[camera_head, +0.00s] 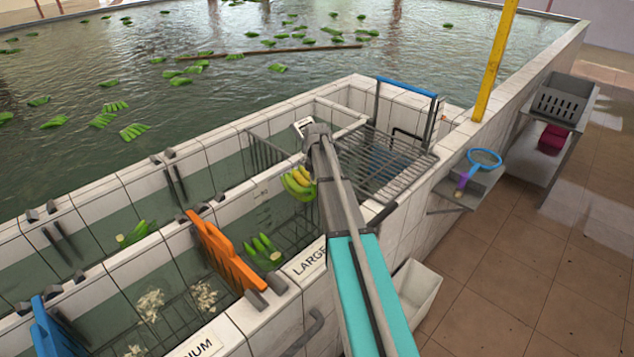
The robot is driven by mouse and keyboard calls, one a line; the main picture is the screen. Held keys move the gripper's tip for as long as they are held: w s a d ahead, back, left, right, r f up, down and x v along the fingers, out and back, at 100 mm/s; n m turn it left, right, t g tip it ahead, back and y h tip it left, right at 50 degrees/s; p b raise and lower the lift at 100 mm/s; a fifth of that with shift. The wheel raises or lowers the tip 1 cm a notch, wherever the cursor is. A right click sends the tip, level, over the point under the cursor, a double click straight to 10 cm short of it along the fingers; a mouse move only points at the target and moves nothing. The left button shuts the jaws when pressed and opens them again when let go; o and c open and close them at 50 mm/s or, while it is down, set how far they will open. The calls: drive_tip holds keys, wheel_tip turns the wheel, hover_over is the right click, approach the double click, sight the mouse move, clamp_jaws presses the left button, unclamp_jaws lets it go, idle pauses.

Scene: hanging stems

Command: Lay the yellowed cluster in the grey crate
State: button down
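The yellowed cluster (299,184) is a bunch of bananas, yellow on top and green at the left and below. It shows at the left side of my arm's far end, over the channel labelled LARGE. My gripper (312,163) is at that end, close beside the cluster. My wrist hides the fingers and the cluster's right side, so I cannot see whether they grip it or only touch it. The grey crate (557,105) has slotted sides and stands on a metal stand at the right, outside the tiled tank. I see no bananas in it.
Green clusters lie in the channels (263,250) and float in the big tank (180,80). Orange (225,255) and blue (55,330) dividers, a wire rack (385,160) and a yellow post (495,60) stand nearby. A white bin (418,290) sits on the floor; the right floor is mostly clear.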

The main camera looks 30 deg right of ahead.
drive_tip(key=shift+r+p, duration=1.95)
drive_tip(key=shift+r, duration=0.5)
drive_tip(key=shift+d, duration=0.15)
